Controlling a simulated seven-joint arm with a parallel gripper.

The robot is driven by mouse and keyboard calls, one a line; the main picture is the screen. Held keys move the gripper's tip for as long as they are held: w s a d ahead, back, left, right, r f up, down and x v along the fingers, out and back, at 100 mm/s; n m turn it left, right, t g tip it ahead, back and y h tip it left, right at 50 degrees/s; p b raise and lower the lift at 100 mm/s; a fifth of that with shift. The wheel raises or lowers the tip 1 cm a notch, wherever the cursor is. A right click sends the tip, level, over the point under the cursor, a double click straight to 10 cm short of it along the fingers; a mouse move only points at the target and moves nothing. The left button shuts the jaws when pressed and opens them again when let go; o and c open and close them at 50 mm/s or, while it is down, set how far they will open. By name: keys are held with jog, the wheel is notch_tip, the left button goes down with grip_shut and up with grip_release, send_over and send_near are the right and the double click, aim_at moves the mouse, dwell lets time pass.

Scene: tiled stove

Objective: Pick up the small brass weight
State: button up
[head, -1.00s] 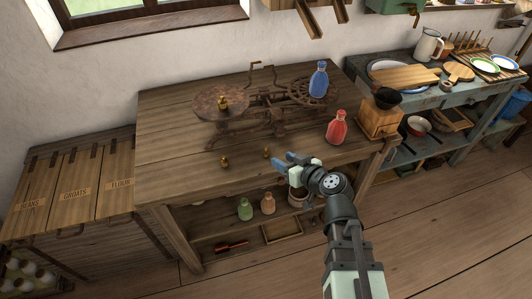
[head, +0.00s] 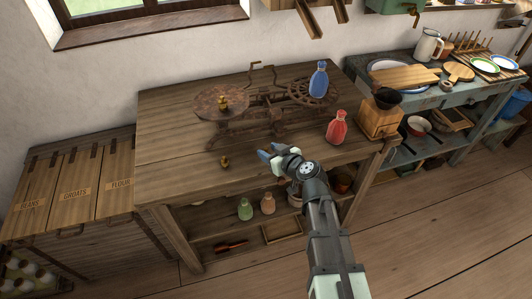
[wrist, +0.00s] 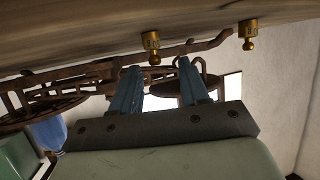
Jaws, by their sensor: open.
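One brass weight (head: 224,162) stands on the wooden table, left of my gripper (head: 268,152). A second brass weight is hidden behind my gripper in the head view. The wrist view, which is upside down, shows two brass weights: one (wrist: 151,45) just beyond and between my blue fingertips (wrist: 159,64), and another (wrist: 248,33) off to the right. A third weight (head: 223,103) sits on the scale's left pan. I cannot tell surely which weight is the small one. My gripper is open and empty, low over the table's front part.
The rusty balance scale (head: 250,122) stands behind my gripper, with a blue bottle (head: 318,80) on its right side. A red bottle (head: 337,127) and a coffee grinder (head: 378,119) stand to the right. The table's left part is clear.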

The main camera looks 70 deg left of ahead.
aim_at(267, 150)
jog(key=shift+w+f+x, duration=0.15)
jog(key=shift+x, duration=1.15)
jog(key=shift+w+f+x, duration=0.1)
jog(key=shift+w+x, duration=0.05)
jog(key=shift+x, duration=1.15)
jog(key=shift+d, duration=0.1)
jog(key=shift+c, duration=0.3)
grip_shut()
